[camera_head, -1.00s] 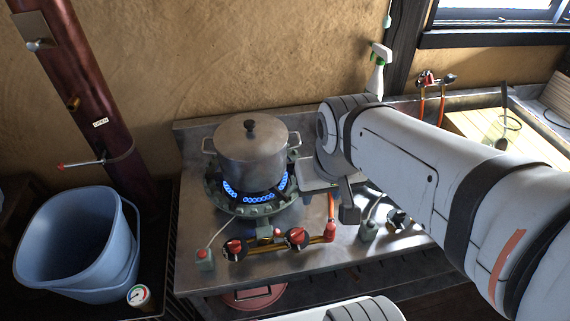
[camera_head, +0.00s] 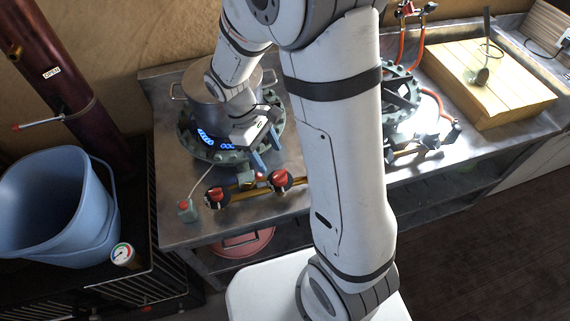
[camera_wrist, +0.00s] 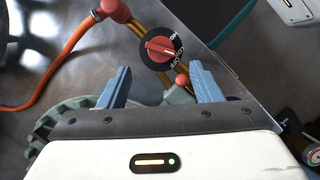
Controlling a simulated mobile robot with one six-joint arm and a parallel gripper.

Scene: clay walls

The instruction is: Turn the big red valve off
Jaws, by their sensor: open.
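Two red knobs with black dials sit on the brass gas pipe in front of the burner: a left knob (camera_head: 216,196) and a right knob (camera_head: 280,181). My gripper (camera_head: 265,150) is open and empty, above the burner's front edge, a little behind the right knob. Its two blue fingers (camera_wrist: 160,73) are apart and touch no knob.
A steel pot (camera_head: 205,92) stands on the burner (camera_head: 208,150), where blue flames show. A small red-topped fitting (camera_head: 187,210) sits left of the knobs. A blue bucket (camera_head: 60,225) is at the left. A wooden board (camera_head: 495,90) lies at the right. An orange hose (camera_wrist: 60,65) runs beside the knob.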

